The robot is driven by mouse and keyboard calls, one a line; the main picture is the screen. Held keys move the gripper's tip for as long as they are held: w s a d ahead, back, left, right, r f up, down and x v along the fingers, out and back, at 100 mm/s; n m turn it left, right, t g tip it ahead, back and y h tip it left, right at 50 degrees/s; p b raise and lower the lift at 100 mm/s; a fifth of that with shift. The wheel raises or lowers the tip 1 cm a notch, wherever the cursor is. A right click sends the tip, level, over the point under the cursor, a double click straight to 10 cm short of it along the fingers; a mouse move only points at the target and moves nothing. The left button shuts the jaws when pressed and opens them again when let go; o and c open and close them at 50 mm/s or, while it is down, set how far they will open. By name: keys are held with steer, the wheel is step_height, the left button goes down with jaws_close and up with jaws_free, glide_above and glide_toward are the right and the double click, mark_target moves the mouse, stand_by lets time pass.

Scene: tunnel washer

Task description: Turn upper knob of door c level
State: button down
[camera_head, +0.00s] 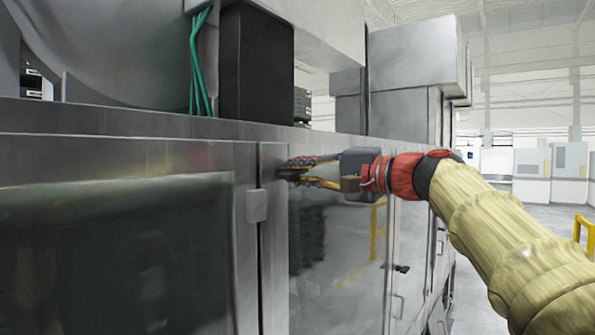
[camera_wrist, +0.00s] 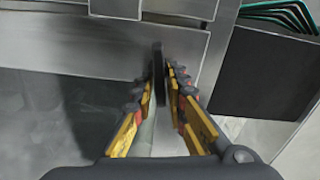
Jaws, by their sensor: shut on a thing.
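My gripper (camera_head: 290,171) reaches in from the right to the upper part of a steel door (camera_head: 335,240) in the head view. Its fingers close around a small dark knob (camera_head: 281,174) near the door's upper left edge. In the wrist view the knob (camera_wrist: 158,62) is a thin dark bar, seen nearly edge-on and upright in the picture, between the fingertips of my gripper (camera_wrist: 163,86). The fingers hide part of the knob, so its exact angle is hard to tell. I see no letter on the door.
A dark-windowed panel (camera_head: 120,255) is left of the door, with a small block (camera_head: 256,206) on the frame between. Another dark knob (camera_head: 402,268) is lower right. A black box (camera_head: 257,65) and green cables (camera_head: 199,60) are above. Open floor lies at right.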

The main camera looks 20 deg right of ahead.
steer(key=shift+f+m, duration=0.1)
steer(key=shift+m, duration=0.9)
steer(key=c, duration=1.9)
jaws_free()
steer(key=shift+d, duration=0.1)
steer(key=v, duration=1.2)
